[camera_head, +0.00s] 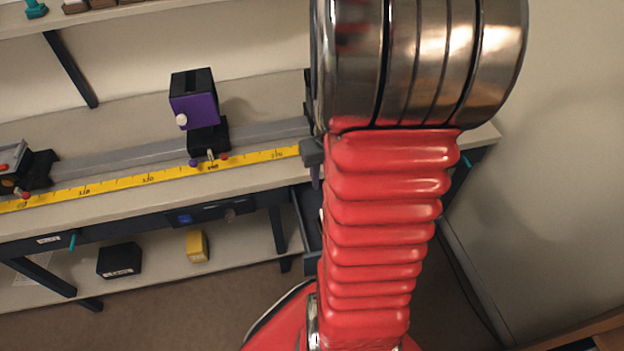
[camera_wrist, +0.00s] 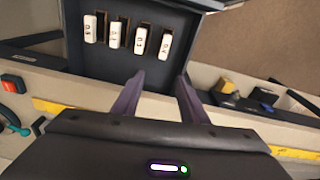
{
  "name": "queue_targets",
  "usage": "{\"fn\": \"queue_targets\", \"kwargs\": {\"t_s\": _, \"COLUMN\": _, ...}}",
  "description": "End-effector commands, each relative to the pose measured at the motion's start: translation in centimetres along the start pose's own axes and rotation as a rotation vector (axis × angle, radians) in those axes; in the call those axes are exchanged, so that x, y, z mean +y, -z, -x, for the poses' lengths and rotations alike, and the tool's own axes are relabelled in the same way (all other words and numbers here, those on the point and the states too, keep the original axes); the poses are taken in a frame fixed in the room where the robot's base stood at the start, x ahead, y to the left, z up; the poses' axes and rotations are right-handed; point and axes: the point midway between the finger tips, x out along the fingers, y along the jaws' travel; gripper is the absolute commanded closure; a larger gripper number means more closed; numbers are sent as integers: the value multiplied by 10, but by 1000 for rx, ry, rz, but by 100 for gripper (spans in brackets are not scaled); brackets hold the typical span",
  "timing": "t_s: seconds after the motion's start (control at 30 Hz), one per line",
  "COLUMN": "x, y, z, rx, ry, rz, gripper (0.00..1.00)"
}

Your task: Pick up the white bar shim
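Several white bar shims stand in a row in a dark open drawer (camera_wrist: 100,65) in the wrist view. They are a far-left bar (camera_wrist: 90,28), a bar beside it (camera_wrist: 114,34), another (camera_wrist: 140,40) and a far-right bar (camera_wrist: 165,46). Each has a small dark mark too small to read. My gripper (camera_wrist: 160,79) is open, its two purple-grey fingers apart with nothing seen between them. Its fingertips overlap the drawer's near edge in the picture, short of the bars. In the head view my arm hides most of the gripper and the shims.
In the head view, a bench carries a rail with a yellow scale (camera_head: 150,178) and a purple block (camera_head: 194,100) on a mount. A black box (camera_head: 119,260) and a yellow block (camera_head: 197,246) sit on the lower shelf. Part of the open drawer (camera_head: 307,226) shows beside my arm.

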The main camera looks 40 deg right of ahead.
Motion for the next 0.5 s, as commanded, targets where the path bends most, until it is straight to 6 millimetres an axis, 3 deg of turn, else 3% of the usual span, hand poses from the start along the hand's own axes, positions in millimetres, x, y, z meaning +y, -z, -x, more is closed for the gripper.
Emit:
{"fn": "queue_targets", "kwargs": {"t_s": 0.03, "x": 14, "y": -4, "z": -14, "rx": -23, "ry": 4, "rz": -25, "gripper": 61}}
{"fn": "queue_targets", "kwargs": {"t_s": 0.2, "x": 44, "y": -16, "z": -45, "rx": -66, "ry": 15, "rz": -74, "gripper": 61}}
{"fn": "queue_targets", "kwargs": {"t_s": 0.5, "x": 58, "y": -21, "z": -60, "rx": -82, "ry": 20, "rz": -94, "gripper": 61}}
